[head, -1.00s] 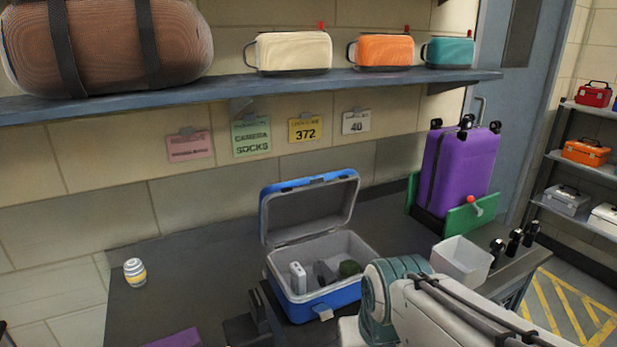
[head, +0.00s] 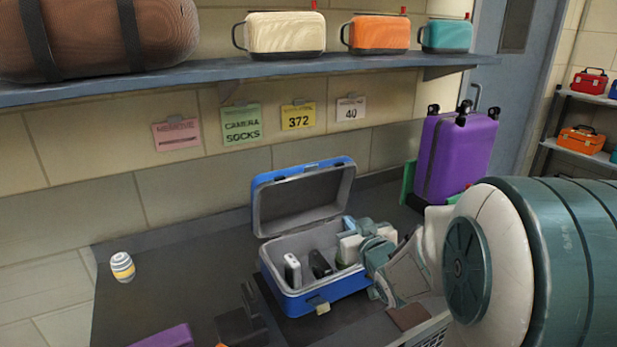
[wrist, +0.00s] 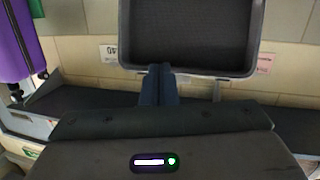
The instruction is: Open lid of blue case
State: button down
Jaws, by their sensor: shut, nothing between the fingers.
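The blue case (head: 322,298) stands on the dark counter with its lid (head: 262,210) open, raised upright and leaning back toward the wall. A white item (head: 292,270) and a dark item (head: 320,263) stand in its grey interior; something green beside them is mostly hidden by my gripper. My gripper (head: 351,228) is at the right part of the case, by its opening, shut and empty. In the wrist view, my gripper's closed fingers (wrist: 160,70) point toward the lower edge of the open lid (wrist: 190,35). I cannot tell whether they touch it.
A purple suitcase (head: 457,155) stands at the counter's back right, also visible in the wrist view (wrist: 15,40). A striped jar (head: 122,267) stands on the left, with clear counter between it and the case. A shelf (head: 240,82) with bags runs above.

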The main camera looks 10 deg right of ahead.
jog(key=r+t+y, duration=0.1)
jog(key=t+y, duration=0.1)
jog(key=n+t+y+p, duration=0.1)
jog(key=t+y+p, duration=0.1)
jog(key=y+p, duration=0.1)
send_near(313, 167)
jog(key=x, duration=0.6)
jog(key=shift+w+a+r, duration=0.1)
jog(key=shift+w+r, duration=0.05)
jog(key=shift+w, duration=0.2)
